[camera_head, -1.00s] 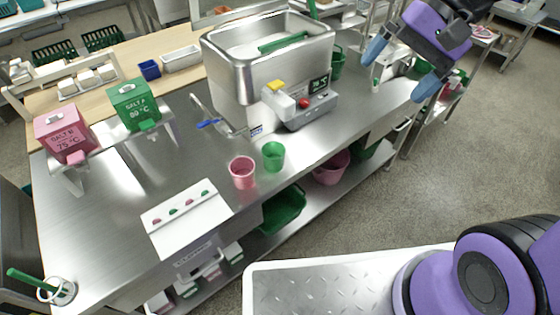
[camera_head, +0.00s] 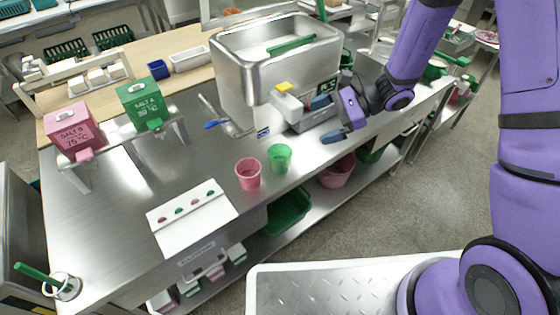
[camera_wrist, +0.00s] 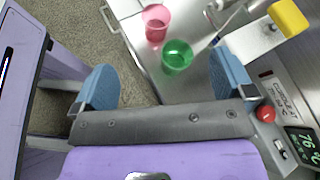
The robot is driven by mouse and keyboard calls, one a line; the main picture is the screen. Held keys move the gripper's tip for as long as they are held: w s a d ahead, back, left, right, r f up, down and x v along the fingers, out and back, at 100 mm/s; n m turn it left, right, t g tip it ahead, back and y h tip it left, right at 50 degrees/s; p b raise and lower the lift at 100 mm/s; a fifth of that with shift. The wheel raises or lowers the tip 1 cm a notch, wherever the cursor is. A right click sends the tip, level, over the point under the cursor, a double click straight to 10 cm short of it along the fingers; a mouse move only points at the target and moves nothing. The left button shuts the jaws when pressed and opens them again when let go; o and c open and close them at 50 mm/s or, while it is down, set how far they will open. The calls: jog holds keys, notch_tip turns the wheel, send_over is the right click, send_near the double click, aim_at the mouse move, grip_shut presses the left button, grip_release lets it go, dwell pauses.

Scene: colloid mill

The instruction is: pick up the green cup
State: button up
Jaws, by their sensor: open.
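The green cup (camera_head: 280,157) stands upright on the steel table near its front edge, just right of the pink cup (camera_head: 248,173). My gripper (camera_head: 328,119) is open and empty, with blue fingertips, to the right of the green cup and in front of the mill's control box. In the wrist view the green cup (camera_wrist: 177,56) lies ahead of the fingers, between their directions but nearer the right finger, and not touched. The pink cup (camera_wrist: 156,23) is just beyond it. My gripper (camera_wrist: 165,88) also shows there with its fingers wide apart.
The steel mill hopper (camera_head: 275,65) stands behind the cups, with a yellow-topped spout (camera_head: 285,93) and a blue-handled lever (camera_head: 215,124) close by. A white panel (camera_head: 192,217) with coloured buttons lies to the left. Pink and green bins sit on the shelf below.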

aim_at(285, 153)
notch_tip(285, 153, down, 15)
jog(key=w+m+t, duration=0.2)
jog(key=m+t, duration=0.1)
jog(key=m, duration=0.3)
jog(key=shift+x, duration=5.25)
jog(key=shift+w+f, duration=0.1)
jog(key=c, duration=1)
jog(key=shift+r, duration=0.25)
jog(key=shift+r, duration=1.45)
jog(key=s+d, duration=0.3)
jog(key=s, duration=0.4)
jog(key=s+d+r, duration=0.1)
jog(key=s+d, duration=0.3)
jog(key=s, duration=0.3)
jog(key=shift+d+r, duration=0.2)
jog(key=shift+r, duration=0.1)
jog(key=shift+s, duration=0.15)
